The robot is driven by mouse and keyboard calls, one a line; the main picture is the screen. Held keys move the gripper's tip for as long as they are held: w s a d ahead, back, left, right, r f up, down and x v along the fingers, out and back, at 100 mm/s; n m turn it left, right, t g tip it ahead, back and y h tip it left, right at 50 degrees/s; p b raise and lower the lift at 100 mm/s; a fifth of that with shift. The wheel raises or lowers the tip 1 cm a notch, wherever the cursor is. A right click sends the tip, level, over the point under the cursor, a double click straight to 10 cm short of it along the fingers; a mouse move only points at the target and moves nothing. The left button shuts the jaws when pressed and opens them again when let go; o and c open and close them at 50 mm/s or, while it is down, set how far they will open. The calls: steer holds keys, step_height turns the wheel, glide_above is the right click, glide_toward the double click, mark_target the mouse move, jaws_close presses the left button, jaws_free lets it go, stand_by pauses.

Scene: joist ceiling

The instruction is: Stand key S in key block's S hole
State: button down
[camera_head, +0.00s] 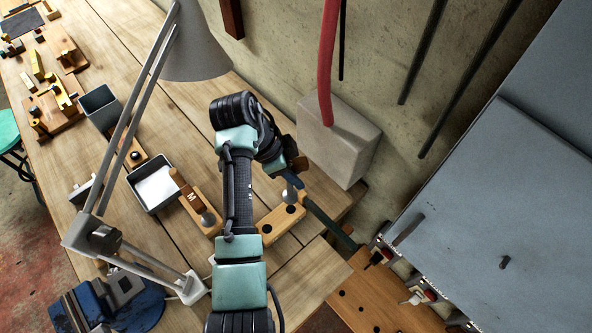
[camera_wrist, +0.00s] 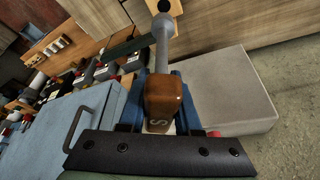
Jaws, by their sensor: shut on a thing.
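Key S (camera_wrist: 163,95) has a brown wooden handle marked S and a grey rod with a rounded end. My gripper (camera_wrist: 160,112) is shut on its handle, with a blue finger on each side. In the head view my gripper (camera_head: 291,174) is partly hidden by my arm. The grey end of key S (camera_head: 289,195) shows over the pale wooden key block (camera_head: 279,222), near one of its dark holes. In the wrist view the rod's end overlaps the key block (camera_wrist: 174,7). I cannot tell whether it touches the block; the hole letters are unreadable.
A key marked M (camera_head: 190,200) lies left of the block. A grey tray (camera_head: 152,207), a desk lamp (camera_head: 100,238) and a pale box with a red hose (camera_head: 340,140) stand around my arm. A wooden board with dark holes (camera_head: 385,300) is at lower right.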

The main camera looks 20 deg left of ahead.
steer(key=shift+r, duration=0.1)
steer(key=shift+f+b, duration=1.95)
steer(key=shift+f, duration=0.9)
steer(key=shift+f+b, duration=0.65)
steer(key=shift+f, duration=0.25)
steer(key=shift+f+b, duration=0.6)
steer(key=shift+f, duration=0.2)
steer(key=c, duration=0.5)
jaws_free()
steer(key=shift+r, duration=0.1)
steer(key=p+v, duration=0.2)
steer(key=v, duration=0.3)
steer(key=d+p+v, duration=0.1)
steer(key=p+v, duration=0.1)
steer(key=v, duration=0.4)
steer(key=p+v, duration=0.2)
steer(key=v, duration=0.3)
steer(key=shift+w+d+r, duration=0.1)
steer(key=shift+w+r, duration=0.1)
steer(key=shift+r, duration=0.45)
